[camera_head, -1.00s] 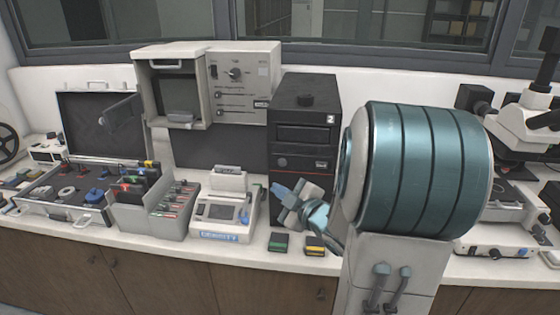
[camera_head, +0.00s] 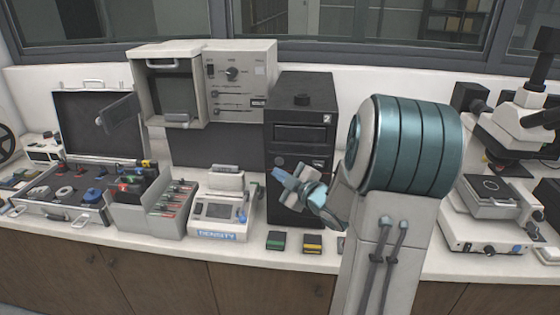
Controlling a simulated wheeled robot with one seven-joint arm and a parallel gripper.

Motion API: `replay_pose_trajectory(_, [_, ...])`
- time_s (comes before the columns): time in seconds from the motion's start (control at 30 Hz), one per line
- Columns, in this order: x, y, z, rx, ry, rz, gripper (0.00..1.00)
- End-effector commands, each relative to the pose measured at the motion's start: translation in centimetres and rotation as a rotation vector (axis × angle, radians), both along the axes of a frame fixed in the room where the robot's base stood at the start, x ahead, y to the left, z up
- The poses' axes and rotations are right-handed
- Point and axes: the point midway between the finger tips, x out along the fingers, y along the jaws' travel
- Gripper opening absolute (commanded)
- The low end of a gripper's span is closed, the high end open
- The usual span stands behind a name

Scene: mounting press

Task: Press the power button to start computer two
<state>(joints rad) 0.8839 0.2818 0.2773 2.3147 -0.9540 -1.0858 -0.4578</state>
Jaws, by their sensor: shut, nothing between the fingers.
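Computer two is a black tower (camera_head: 300,140) with a white "2" on its upper front, standing on the counter. A small round button (camera_head: 279,161) shows on the left of its front, below the drive bay. My gripper (camera_head: 277,173) is shut and empty, its blue fingertips pointing up and left at the tower's front. The tips appear just below the button in the picture. I cannot tell whether they touch the tower. My gripper and wrist hide part of the tower's lower right front.
A density meter (camera_head: 215,212) stands left of the tower. Green (camera_head: 276,241) and yellow (camera_head: 312,244) cartridges lie on the counter in front. A grey press cabinet (camera_head: 236,85) is behind left; a microscope (camera_head: 490,190) is at right.

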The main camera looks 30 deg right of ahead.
Motion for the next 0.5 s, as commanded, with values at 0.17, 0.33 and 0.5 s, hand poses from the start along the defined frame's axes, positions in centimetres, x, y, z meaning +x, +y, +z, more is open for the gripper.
replay_pose_trajectory(0.17, [1.3,-0.8,-0.1,-0.001,-0.001,0.002,0.00])
replay_pose_trajectory(0.33, [1.8,-1.2,-0.1,-0.001,0.001,0.001,0.00])
replay_pose_trajectory(0.5, [1.8,-1.2,-0.1,-0.001,0.001,0.001,0.00])
